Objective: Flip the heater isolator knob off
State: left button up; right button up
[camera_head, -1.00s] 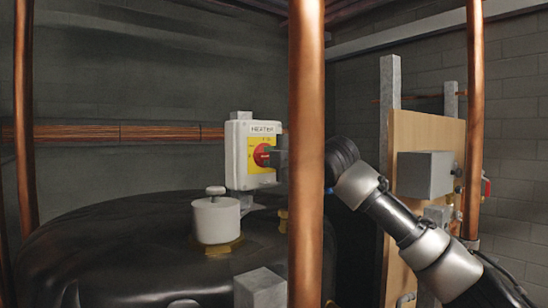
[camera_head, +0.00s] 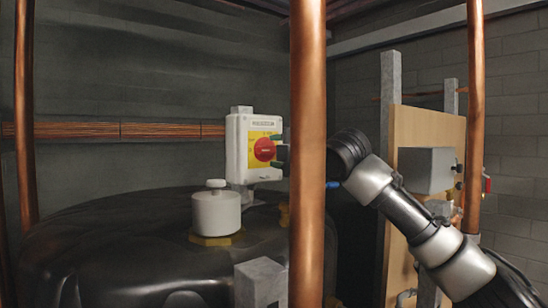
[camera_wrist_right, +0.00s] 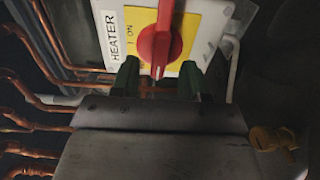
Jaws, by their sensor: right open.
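The heater isolator (camera_head: 237,150) is a white box with a yellow plate and a red knob (camera_head: 264,149), standing behind the black tank's white cap. In the right wrist view its HEATER label (camera_wrist_right: 113,35) and an ON mark show, and the red knob's handle (camera_wrist_right: 158,45) points down the picture. My right gripper (camera_head: 281,152) is at the knob's right side, partly hidden by the copper pipe. Its green fingertips (camera_wrist_right: 158,78) are open, one on each side of the handle's lower end, with visible gaps. Contact cannot be told. My left gripper is out of view.
A thick vertical copper pipe (camera_head: 308,120) stands in front of my right wrist. The black tank (camera_head: 110,240) carries a white cap (camera_head: 216,212). A wooden board with a grey box (camera_head: 425,170) is at right, behind another copper pipe (camera_head: 475,110).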

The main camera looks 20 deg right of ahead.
jog(key=b+v, duration=0.3)
jog(key=v, duration=0.5)
jog(key=shift+s+b, duration=0.3)
jog(key=shift+s, duration=0.05)
jog(key=shift+d, duration=0.1)
